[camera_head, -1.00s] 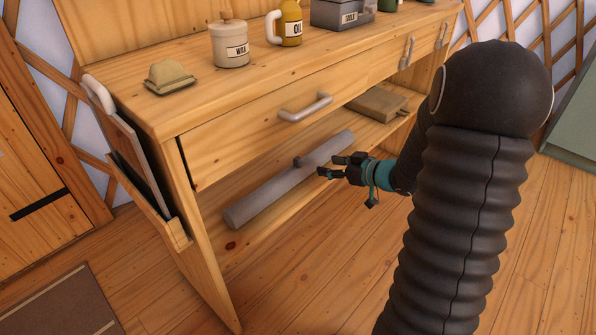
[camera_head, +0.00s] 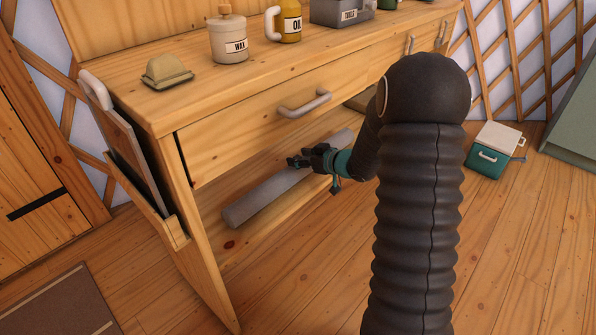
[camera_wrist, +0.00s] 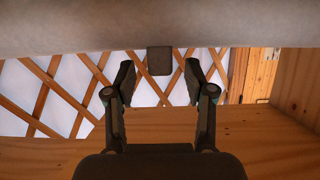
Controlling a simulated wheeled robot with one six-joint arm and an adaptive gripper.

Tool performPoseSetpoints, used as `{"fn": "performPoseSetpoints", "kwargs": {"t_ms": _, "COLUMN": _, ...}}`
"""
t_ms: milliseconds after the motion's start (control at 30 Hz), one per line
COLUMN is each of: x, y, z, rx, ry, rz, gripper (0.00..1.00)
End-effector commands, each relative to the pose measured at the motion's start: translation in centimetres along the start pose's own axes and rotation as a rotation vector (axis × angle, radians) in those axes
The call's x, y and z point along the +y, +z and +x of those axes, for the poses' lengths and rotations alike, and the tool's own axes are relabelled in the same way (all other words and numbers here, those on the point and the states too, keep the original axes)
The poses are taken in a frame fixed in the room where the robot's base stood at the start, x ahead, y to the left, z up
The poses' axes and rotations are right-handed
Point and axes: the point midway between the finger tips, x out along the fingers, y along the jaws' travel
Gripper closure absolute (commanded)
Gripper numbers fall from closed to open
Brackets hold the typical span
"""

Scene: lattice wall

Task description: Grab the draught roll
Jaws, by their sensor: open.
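The draught roll (camera_head: 265,197) is a long grey cylinder lying along the open lower shelf under the drawer. A small dark tab (camera_wrist: 159,60) sticks out from the roll (camera_wrist: 150,25), which fills the top of the wrist view. My gripper (camera_head: 296,160) is at the roll's middle in the head view, and its fingers and wrist hide part of it. In the wrist view my gripper (camera_wrist: 160,68) is open, with one finger on each side of the tab and a gap on both sides. The fingers are not closed on anything.
The drawer front with its handle (camera_head: 304,106) is just above the shelf. A wax jar (camera_head: 228,40), oil jug (camera_head: 288,22) and butter-dish-like object (camera_head: 167,72) stand on the top. A green cooler box (camera_head: 491,157) stands on the floor at right.

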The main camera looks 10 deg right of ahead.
Motion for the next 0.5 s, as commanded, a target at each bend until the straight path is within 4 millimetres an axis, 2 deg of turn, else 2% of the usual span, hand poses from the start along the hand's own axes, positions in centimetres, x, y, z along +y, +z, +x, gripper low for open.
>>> {"fn": "performPoseSetpoints", "kwargs": {"t_ms": 100, "x": -0.07, "y": 0.18, "z": 1.41, "rx": -0.002, "ry": -0.001, "rz": 0.0, "gripper": 0.46}}
{"fn": "performPoseSetpoints", "kwargs": {"t_ms": 333, "x": -0.01, "y": 0.1, "z": 1.59, "rx": -0.002, "ry": 0.001, "rz": 0.0, "gripper": 0.46}}
{"fn": "performPoseSetpoints", "kwargs": {"t_ms": 367, "x": -0.01, "y": 0.1, "z": 1.59, "rx": -0.002, "ry": 0.001, "rz": 0.0, "gripper": 0.51}}
{"fn": "performPoseSetpoints", "kwargs": {"t_ms": 500, "x": -0.01, "y": 0.1, "z": 1.58, "rx": -0.002, "ry": 0.001, "rz": 0.0, "gripper": 0.86}}
